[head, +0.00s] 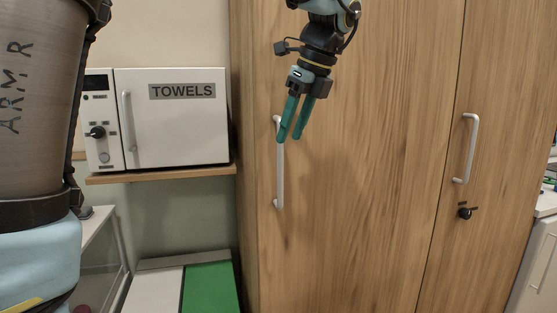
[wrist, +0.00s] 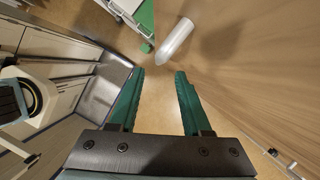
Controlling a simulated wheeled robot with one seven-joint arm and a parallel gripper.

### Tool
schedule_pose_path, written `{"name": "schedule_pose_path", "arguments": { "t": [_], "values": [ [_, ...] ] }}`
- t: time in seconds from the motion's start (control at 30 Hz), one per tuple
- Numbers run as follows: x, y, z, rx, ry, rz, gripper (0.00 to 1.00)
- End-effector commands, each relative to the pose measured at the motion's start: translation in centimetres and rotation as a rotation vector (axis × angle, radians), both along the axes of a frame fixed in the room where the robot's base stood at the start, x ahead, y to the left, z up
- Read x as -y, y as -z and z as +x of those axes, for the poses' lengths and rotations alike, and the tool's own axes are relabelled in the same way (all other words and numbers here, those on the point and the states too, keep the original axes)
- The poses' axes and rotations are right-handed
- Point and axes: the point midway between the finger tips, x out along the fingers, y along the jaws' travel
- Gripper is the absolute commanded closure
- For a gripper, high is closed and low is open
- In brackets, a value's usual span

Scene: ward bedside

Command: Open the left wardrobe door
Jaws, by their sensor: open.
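The wooden left wardrobe door (head: 370,170) looks shut, flush with the right door (head: 500,130). Its upright pale bar handle (head: 279,175) is near its left edge; my fingers cover part of the handle's upper end in the head view. My gripper (head: 291,137) has teal fingers pointing down, in front of the handle's top. In the wrist view my gripper (wrist: 161,75) is open with nothing between the fingers. The handle (wrist: 176,38) shows there just beyond the fingertips, nearer the right finger, and the door surface (wrist: 240,60) fills the right side.
A white cabinet marked TOWELS (head: 180,115) stands on a wooden shelf (head: 165,175) left of the wardrobe. Below is a white and green unit (head: 210,288). The right door has its own handle (head: 473,148) and a black lock (head: 464,212). A white cabinet (head: 535,265) stands at far right.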

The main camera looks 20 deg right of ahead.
Motion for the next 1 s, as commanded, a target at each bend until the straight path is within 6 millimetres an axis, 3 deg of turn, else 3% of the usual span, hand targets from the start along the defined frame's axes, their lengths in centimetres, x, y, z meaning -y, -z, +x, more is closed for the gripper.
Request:
{"name": "schedule_pose_path", "arguments": {
  "t": [0.2, 0.43, 0.83, 1.0],
  "values": [
    [-0.8, 3.8, 1.4, -0.002, -0.002, 0.003, 0.52],
    [-1.3, 6.7, 2.5, -0.001, -0.002, 0.002, 0.52],
    [-1.4, 7.5, 2.8, 0.000, -0.002, -0.001, 0.52],
    [-1.4, 7.5, 2.8, 0.000, -0.002, -0.001, 0.69]
  ]
}}
